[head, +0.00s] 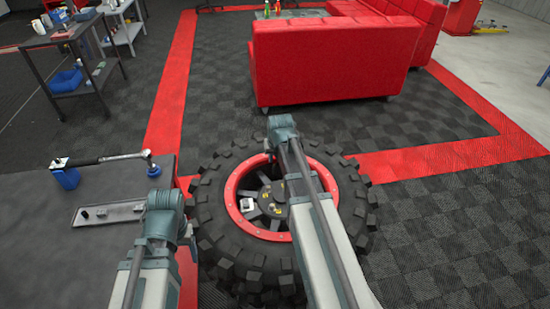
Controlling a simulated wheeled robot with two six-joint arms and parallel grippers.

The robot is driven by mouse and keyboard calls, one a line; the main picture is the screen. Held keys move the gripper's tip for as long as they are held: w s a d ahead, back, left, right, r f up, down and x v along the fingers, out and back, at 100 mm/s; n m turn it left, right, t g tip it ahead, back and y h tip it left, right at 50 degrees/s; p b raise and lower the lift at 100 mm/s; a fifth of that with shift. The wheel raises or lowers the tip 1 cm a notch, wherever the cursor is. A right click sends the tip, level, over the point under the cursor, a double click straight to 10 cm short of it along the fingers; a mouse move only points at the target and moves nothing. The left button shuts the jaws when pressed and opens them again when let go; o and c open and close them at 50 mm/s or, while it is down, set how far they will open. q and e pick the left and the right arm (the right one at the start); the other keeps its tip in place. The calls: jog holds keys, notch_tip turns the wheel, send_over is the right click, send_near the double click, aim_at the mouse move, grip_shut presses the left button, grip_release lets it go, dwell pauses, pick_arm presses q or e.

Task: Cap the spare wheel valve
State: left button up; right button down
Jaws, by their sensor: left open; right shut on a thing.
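The spare wheel (212,233) lies flat, with a chunky black tyre, a red rim ring and dark spokes. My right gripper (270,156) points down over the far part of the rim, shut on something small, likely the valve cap. My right wrist and arm hide most of it, and I cannot make out the cap or the valve stem. My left gripper (185,238) is open, low beside the wheel's left edge at the dark table (50,255). Its fingers are mostly hidden by its wrist.
A red sofa (330,65) and a workbench (60,35) stand behind. Floor right of the wheel is clear.

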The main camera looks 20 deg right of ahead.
jog(key=shift+f+b, duration=0.45)
jog(key=shift+f, duration=0.1)
dwell(0.4)
jog(key=c, duration=0.7)
grip_release()
jog(key=shift+r, duration=0.1)
jog(key=p+v, duration=1.2)
jog(key=v, duration=0.1)
jog(key=shift+s+r+p, duration=0.1)
jog(key=shift+r+p, duration=0.2)
jog(key=shift+p, duration=0.1)
jog(key=shift+a, duration=0.15)
